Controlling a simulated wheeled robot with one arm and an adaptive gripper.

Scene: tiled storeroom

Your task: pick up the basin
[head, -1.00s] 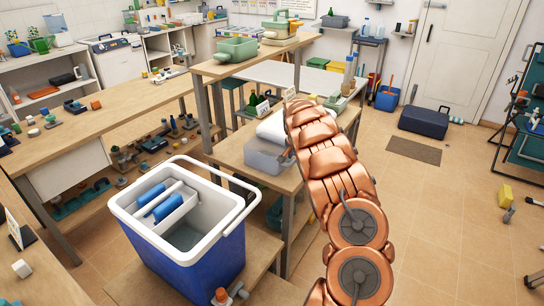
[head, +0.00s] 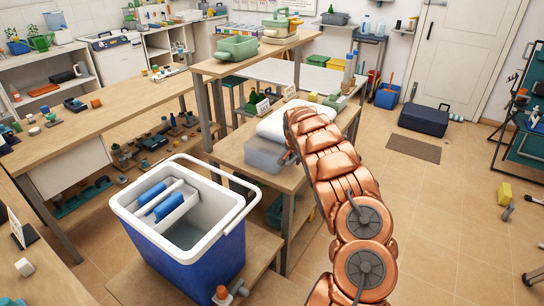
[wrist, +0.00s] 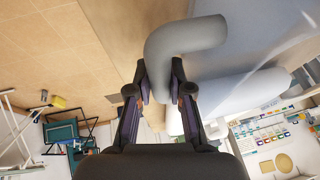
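A translucent grey tub (head: 264,156), which may be the basin, stands on the middle wooden table with a bulky white thing (head: 279,125) over it. A green tub (head: 238,47) on the higher shelf is also basin-like. My copper arm reaches to the grey tub's right side; in the head view the fingers are hidden. In the wrist view my gripper (wrist: 160,80) has its fingers on either side of a bent grey tube (wrist: 190,38), a larger pale rounded shape beside it. Whether the fingers press on the tube is unclear.
A blue cooler box (head: 195,255) with a white rim and raised handle stands in front, left of my arm. A wooden bench (head: 100,105) runs along the left. The tiled floor to the right is mostly open, with a mat (head: 414,149) and a dark blue case (head: 424,119).

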